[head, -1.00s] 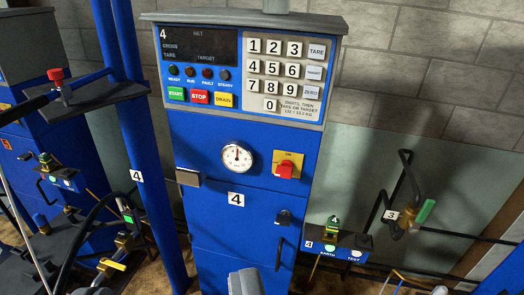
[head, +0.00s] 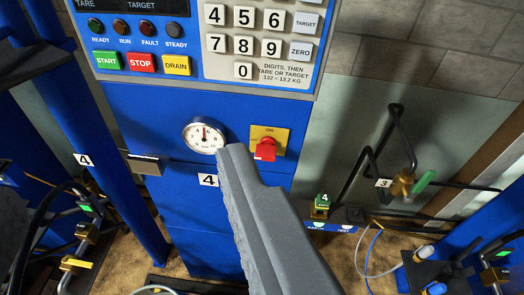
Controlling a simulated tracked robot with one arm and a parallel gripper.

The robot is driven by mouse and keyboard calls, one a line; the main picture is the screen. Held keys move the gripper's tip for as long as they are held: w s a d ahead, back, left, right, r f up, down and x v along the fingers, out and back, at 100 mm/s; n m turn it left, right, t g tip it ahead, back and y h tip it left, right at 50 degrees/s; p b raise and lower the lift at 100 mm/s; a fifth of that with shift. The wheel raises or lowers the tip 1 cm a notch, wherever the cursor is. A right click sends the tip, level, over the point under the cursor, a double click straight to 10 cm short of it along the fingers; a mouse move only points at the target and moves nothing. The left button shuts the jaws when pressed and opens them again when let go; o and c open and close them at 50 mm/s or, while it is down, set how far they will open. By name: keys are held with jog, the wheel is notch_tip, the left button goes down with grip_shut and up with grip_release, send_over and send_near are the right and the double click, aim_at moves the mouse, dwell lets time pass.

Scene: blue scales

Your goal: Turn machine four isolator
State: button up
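The machine four isolator (head: 265,149) is a red rotary knob on a yellow plate, on the front of the blue cabinet (head: 140,115). The "ON" mark shows at the top of the plate. My gripper (head: 236,152) is a grey shape rising from the bottom of the view. Its tip is just left of the isolator and appears apart from it. Only one broad side of it shows, so its opening is hidden. A white "4" label (head: 208,180) is partly beside the gripper.
A round dial gauge (head: 204,136) is left of the gripper tip. The keypad (head: 262,40) and the START, STOP and DRAIN buttons (head: 142,63) are above. A small ledge (head: 145,165) juts out at left. Pipes with a green-handled valve (head: 408,183) stand at right.

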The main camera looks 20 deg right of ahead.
jog(key=w+f+p, duration=0.2)
jog(key=w+f, duration=0.5)
jog(key=w, duration=0.3)
jog(key=m+t+h+p, duration=0.1)
jog(key=m+h+p, duration=0.4)
jog(key=h, duration=0.2)
send_near(264, 159)
jog(key=p+x, duration=0.1)
jog(key=x, duration=1)
jog(key=shift+w+d, duration=0.15)
jog(key=shift+c, duration=0.3)
jog(key=c, duration=0.9)
jog(key=shift+c, duration=0.2)
